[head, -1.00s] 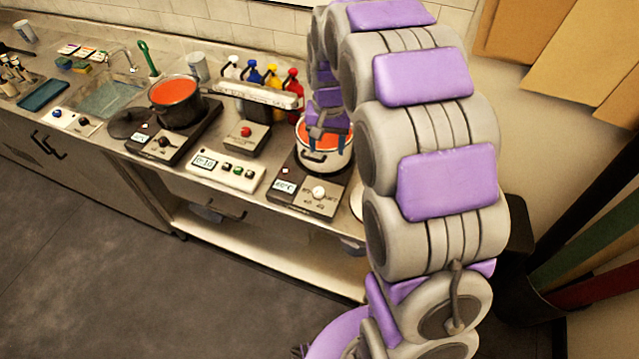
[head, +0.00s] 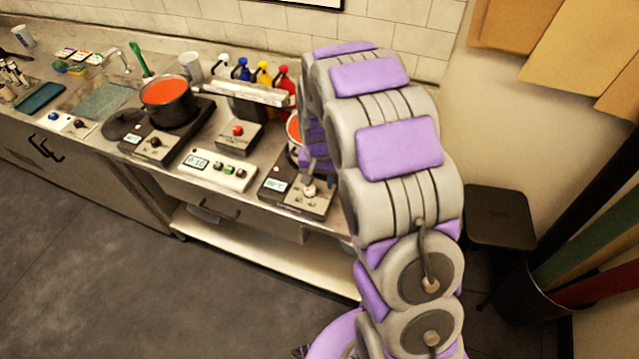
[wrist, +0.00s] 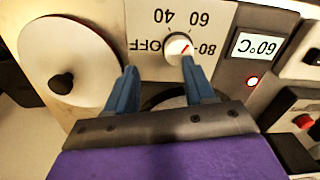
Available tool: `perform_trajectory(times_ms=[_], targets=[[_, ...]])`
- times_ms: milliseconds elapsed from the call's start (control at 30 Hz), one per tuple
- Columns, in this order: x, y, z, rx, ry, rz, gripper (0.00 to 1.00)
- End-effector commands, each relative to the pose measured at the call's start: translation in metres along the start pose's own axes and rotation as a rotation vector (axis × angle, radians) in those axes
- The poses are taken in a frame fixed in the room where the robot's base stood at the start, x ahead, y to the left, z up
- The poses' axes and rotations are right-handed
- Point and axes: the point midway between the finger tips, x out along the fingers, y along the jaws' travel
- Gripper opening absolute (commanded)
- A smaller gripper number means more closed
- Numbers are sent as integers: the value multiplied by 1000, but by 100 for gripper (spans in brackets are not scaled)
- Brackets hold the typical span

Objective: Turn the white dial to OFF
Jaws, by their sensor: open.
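The white dial (wrist: 178,47) shows in the wrist view on a panel with upside-down marks OFF, 40, 60 and 80. Its red pointer line slants toward the 60 and 80 side, away from OFF. The lit display (wrist: 258,47) reads 60°C. My gripper (wrist: 158,67) is open and empty, with two blue fingers spread. Its right fingertip is close to the dial's lower edge; I cannot tell whether they touch. In the head view, the dial (head: 309,190) is on the right hot plate (head: 274,188), just below my gripper, which my arm partly hides.
A pot of orange liquid (head: 293,128) behind the dial is mostly hidden by my arm. A white round lid with a black knob (wrist: 62,84) lies beside the panel. A white button box (head: 217,170) and another hot plate with a dark pot (head: 170,112) stand to the left.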

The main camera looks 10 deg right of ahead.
Motion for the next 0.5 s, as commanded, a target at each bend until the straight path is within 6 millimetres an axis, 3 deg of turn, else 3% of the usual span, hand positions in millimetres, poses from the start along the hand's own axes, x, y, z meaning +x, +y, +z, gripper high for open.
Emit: perform_trajectory(times_ms=[100,400,500], targets=[[15,-8,8,-3,-17,15,59],[24,-6,8,-2,-31,14,59],[21,-1,6,-3,-25,8,49]])
